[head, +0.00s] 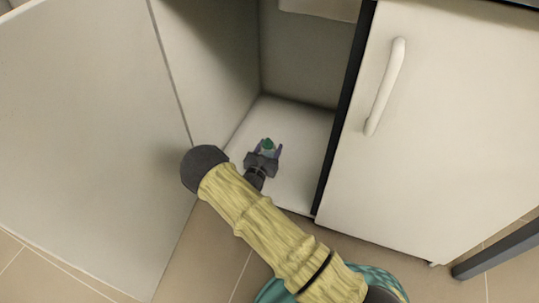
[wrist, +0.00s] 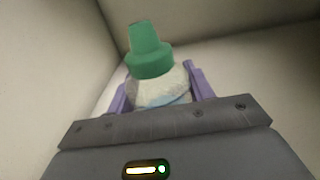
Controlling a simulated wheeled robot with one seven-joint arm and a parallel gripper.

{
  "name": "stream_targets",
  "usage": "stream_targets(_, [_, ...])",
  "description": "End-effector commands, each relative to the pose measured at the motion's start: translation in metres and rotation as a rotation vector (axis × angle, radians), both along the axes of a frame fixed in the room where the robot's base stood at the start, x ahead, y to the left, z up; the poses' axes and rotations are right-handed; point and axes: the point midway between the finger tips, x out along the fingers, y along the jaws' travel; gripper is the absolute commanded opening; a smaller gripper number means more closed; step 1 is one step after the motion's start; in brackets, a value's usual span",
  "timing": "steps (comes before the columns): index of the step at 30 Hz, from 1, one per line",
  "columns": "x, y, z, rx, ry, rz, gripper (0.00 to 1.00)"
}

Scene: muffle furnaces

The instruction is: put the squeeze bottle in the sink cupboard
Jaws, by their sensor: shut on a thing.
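The squeeze bottle (wrist: 160,86) has a green cap with a tapered nozzle and a pale, whitish body. It is upright between the purple fingers of my gripper (wrist: 160,95), which is shut on it.
The left cupboard door (head: 80,120) stands wide open beside my arm. The right door (head: 440,120), with a white handle (head: 385,85), is shut. A dark post (head: 345,100) edges the opening. The cupboard floor around the bottle is clear. A pale box-like part (head: 320,8) hangs above inside.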

Motion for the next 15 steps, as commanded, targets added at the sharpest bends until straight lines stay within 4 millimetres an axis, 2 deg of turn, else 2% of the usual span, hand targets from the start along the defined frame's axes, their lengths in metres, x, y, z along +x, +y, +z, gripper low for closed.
stream_targets(1, [0.0, 0.0, -0.012, -0.001, 0.0, 0.0, 0.04])
stream_targets(6, [0.0, 0.0, -0.031, -0.001, -0.001, 0.0, 0.04])
stream_targets(15, [0.0, -0.001, -0.03, -0.001, -0.001, -0.001, 0.04])
